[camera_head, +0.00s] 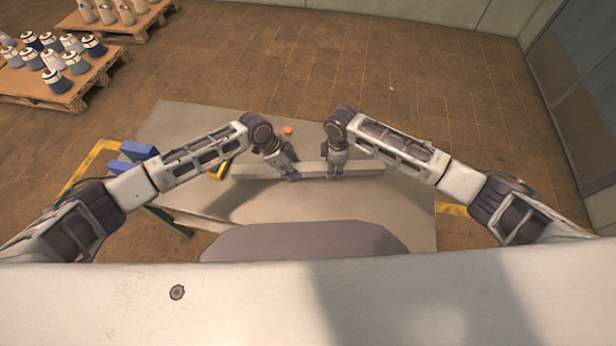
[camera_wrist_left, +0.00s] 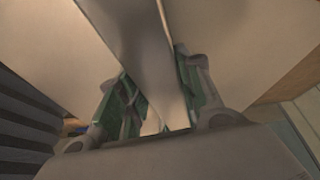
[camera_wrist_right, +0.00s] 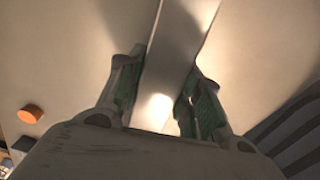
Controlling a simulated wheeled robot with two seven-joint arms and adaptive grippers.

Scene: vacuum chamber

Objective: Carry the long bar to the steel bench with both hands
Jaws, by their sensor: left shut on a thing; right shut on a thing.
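The long bar (camera_head: 250,172) is pale grey and lies left to right across the view, over the grey bench top (camera_head: 190,120). My left gripper (camera_head: 290,174) is shut on the bar left of its middle. My right gripper (camera_head: 337,172) is shut on it a little to the right. In the left wrist view the bar (camera_wrist_left: 150,50) runs between the green-padded fingers. In the right wrist view the bar (camera_wrist_right: 180,50) also passes between both fingers. I cannot tell whether the bar touches the bench top or is just above it.
A small orange cylinder (camera_head: 288,130) stands on the bench behind the bar. A yellow object (camera_head: 218,170) and blue blocks (camera_head: 138,151) are at the left. Pallets with several cone-shaped containers (camera_head: 57,80) stand on the floor at the far left. The bench's back left is clear.

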